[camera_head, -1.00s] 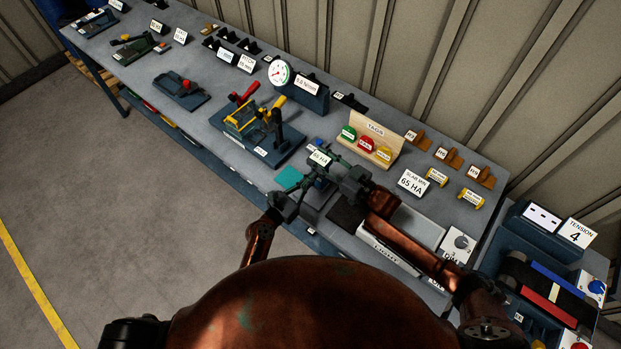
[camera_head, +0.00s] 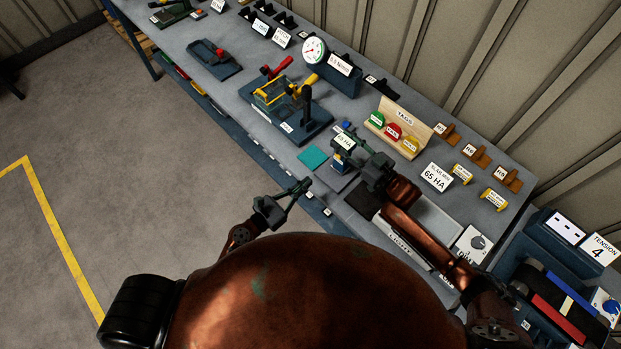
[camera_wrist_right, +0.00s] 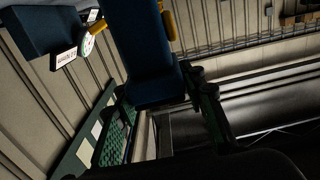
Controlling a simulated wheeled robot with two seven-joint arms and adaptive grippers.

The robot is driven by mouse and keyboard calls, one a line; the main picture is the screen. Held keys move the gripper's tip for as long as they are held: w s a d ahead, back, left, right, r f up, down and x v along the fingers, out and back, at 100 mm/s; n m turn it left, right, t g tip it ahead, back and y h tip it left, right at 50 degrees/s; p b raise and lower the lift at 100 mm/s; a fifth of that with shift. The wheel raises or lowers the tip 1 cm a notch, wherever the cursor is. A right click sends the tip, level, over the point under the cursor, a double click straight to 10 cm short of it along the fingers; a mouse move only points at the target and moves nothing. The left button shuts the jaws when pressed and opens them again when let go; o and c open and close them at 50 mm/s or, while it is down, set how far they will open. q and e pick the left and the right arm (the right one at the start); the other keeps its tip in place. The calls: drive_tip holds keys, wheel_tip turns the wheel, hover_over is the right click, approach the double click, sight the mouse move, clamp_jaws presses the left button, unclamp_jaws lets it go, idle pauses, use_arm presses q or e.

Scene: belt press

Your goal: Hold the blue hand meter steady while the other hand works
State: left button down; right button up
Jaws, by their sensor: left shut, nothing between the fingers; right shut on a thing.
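The blue hand meter (camera_head: 342,157) is at the front part of the bench, its white face with dark "HA" lettering turned up. My right gripper (camera_head: 357,150) is shut on it from the right and partly hides it. In the right wrist view, the meter's dark blue body (camera_wrist_right: 150,60) stands large between the fingers of my right gripper (camera_wrist_right: 165,95). Whether the meter touches the bench is unclear. My left gripper (camera_head: 294,194) is shut and empty, off the bench's front edge and apart from the meter.
A teal pad (camera_head: 312,158) lies left of the meter. A yellow-framed fixture with a red handle (camera_head: 276,70) stands further back. A tag rack (camera_head: 404,127) and a "65 HA" card (camera_head: 436,179) stand behind and right. Open floor (camera_head: 130,150) lies left of the bench.

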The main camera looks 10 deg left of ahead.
drive_tip(key=shift+d+f, duration=0.1)
drive_tip(key=shift+f, duration=0.1)
drive_tip(key=o, duration=1.5)
drive_tip(key=shift+r, duration=0.15)
drive_tip(key=v, duration=1.2)
